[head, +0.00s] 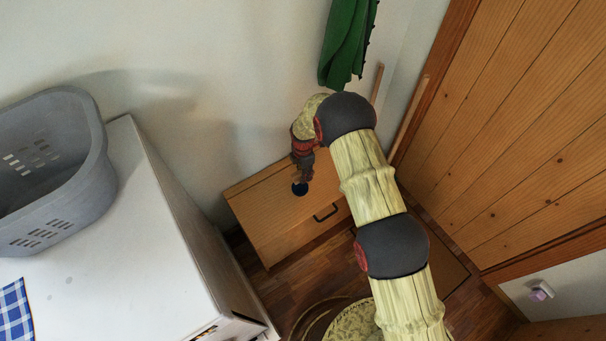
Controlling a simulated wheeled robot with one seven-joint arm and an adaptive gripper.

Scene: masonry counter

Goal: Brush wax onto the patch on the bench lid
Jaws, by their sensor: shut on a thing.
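The wooden bench (265,212) stands low against the white wall, with a black handle (325,213) on its front. My arm reaches over it from the lower right. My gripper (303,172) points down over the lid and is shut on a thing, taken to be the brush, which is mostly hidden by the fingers. A small dark blue round shape (300,188) shows right below the fingertips, at the lid; I cannot tell whether it is part of the held thing or lies on the lid. The patch is not clearly distinguishable.
A white-topped cabinet (110,240) fills the left, with a grey laundry basket (85,150) and a blue checked cloth (14,308) on it. A green cloth (346,40) hangs above the bench. Wood panelling (510,130) closes the right side.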

